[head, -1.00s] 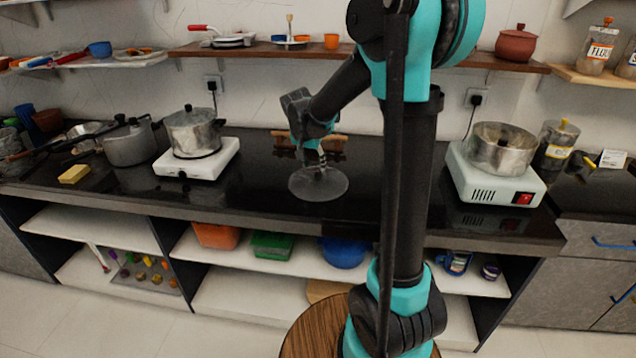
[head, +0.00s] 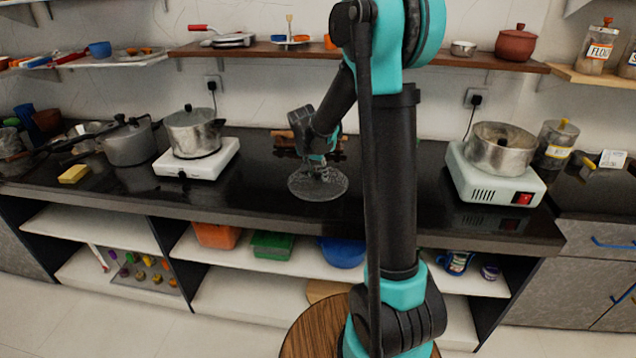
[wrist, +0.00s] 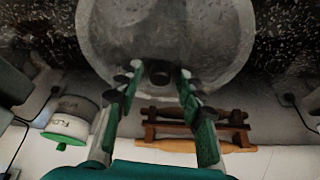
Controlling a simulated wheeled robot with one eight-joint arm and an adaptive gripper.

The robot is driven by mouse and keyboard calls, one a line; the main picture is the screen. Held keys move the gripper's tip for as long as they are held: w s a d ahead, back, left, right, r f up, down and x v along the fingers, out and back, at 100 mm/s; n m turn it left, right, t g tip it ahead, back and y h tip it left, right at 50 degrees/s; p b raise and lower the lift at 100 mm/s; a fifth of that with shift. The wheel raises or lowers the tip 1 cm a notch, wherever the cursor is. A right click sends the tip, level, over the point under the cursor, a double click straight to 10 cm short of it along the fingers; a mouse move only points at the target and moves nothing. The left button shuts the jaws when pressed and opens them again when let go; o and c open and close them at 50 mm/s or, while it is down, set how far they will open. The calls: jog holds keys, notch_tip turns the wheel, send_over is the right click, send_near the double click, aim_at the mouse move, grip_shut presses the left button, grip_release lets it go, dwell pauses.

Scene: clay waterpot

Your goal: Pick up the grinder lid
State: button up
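The grinder lid, a round translucent grey disc (head: 304,189), lies on the dark counter in the middle of the head view. In the wrist view the lid (wrist: 165,30) fills the upper middle, with a small dark knob (wrist: 158,75) near its lower edge. My gripper (head: 319,172) is low over the lid in the head view, covering part of it. In the wrist view my gripper (wrist: 159,80) is open, with one green finger on each side of the knob. Contact between fingers and knob cannot be made out.
A brown wooden stand (head: 284,139) is just behind the lid; it also shows in the wrist view (wrist: 165,130). A wall shelf (head: 270,50) runs above.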

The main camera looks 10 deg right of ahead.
grip_shut()
jog(key=shift+r, duration=0.1)
